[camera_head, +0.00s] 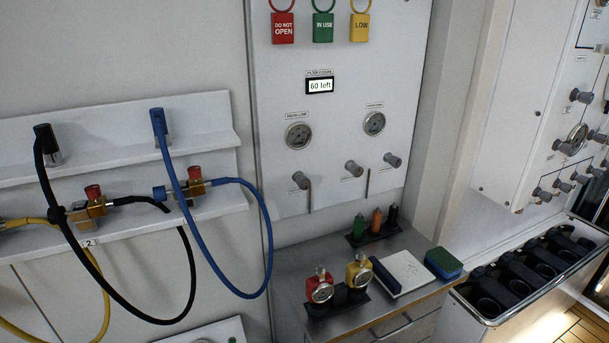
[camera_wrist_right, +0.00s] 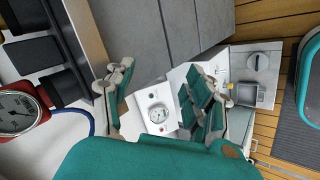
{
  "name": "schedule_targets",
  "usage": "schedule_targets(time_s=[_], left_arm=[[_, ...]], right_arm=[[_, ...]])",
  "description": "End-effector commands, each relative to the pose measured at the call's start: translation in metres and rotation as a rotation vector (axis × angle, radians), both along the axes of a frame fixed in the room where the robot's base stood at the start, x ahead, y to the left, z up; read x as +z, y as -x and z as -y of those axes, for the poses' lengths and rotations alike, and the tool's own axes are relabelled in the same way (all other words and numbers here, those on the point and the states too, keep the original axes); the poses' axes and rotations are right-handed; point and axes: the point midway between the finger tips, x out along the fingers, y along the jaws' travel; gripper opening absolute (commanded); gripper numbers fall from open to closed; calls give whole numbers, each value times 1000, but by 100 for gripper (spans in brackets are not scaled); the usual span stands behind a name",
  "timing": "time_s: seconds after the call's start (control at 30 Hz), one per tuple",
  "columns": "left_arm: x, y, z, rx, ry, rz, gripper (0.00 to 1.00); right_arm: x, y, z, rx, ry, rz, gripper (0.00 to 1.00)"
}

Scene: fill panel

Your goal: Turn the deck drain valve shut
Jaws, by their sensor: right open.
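In the right wrist view my right gripper (camera_wrist_right: 160,95) is open, its two green-padded fingers spread wide with nothing between them. A white panel with a round gauge (camera_wrist_right: 158,113) shows beyond the gap between the fingers. No readable label says which control is the deck drain valve. Neither gripper shows in the head view.
The head view shows a wall panel (camera_head: 345,110) with gauges and grey knobs, and hoses on a shelf (camera_head: 110,125). A counter (camera_head: 290,290) holds red and yellow gauged fittings and a notepad. A black rack (camera_head: 525,270) stands right. Wooden deck (camera_wrist_right: 275,12) shows beside grey pads.

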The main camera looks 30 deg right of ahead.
Motion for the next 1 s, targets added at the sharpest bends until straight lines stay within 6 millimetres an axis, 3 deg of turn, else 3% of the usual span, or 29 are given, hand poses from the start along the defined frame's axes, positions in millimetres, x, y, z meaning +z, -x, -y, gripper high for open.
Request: schedule_targets(time_s=[0.03,0.2,0.57,0.8,0.9,1.0], left_arm=[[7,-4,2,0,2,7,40],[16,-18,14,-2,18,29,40],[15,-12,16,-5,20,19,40],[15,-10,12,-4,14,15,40],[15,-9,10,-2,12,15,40],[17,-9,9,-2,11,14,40]], right_arm=[[26,-1,-1,22,20,22,55],[100,-19,6,176,211,118,55],[194,-105,43,654,995,285,55],[266,-149,61,918,1649,291,55],[282,-157,64,976,1822,272,55],[289,-164,66,994,1886,261,55]])
